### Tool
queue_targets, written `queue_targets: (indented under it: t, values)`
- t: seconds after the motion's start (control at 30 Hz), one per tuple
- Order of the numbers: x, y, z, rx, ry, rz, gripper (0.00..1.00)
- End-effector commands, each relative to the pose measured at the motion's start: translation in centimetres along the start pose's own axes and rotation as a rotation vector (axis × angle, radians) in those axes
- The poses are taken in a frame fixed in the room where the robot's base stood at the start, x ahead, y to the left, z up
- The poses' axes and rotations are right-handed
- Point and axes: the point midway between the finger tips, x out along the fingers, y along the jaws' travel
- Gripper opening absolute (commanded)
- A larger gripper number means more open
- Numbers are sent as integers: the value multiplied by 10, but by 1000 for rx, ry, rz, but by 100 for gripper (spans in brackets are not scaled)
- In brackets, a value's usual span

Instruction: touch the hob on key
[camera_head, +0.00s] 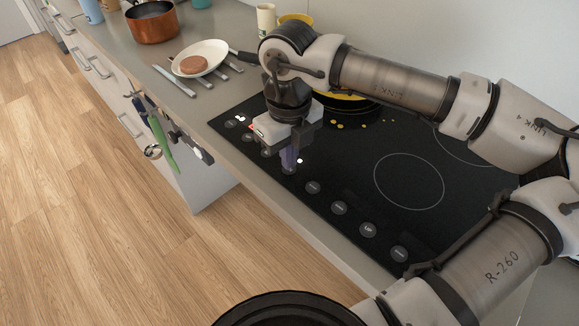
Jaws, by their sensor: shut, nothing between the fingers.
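The black glass hob (345,170) is set in the counter, with a row of round grey keys along its front edge. One key (368,229) reads UP; the other labels are too small to read, so I cannot tell which is the on key. Other keys show at the front right (399,253), the middle (313,187) and the far left (231,123). My gripper (289,160) points down over the left-middle part of the row, shut and empty. Its tips overlap a key (289,169) in the picture and partly hide the keys beside it. I cannot tell whether they touch.
A pan with yellow food (345,97) stands at the back of the hob, partly behind my arm, with yellow bits (340,126) near it. Utensils (160,140) hang on the counter front.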

Motion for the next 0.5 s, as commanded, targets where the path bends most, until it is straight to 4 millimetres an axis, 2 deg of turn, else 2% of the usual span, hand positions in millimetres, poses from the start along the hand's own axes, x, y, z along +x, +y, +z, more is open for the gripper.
queue_targets:
  t: [0.5]
  values:
    - [10, 0, 0, 0, 0, 0, 0]
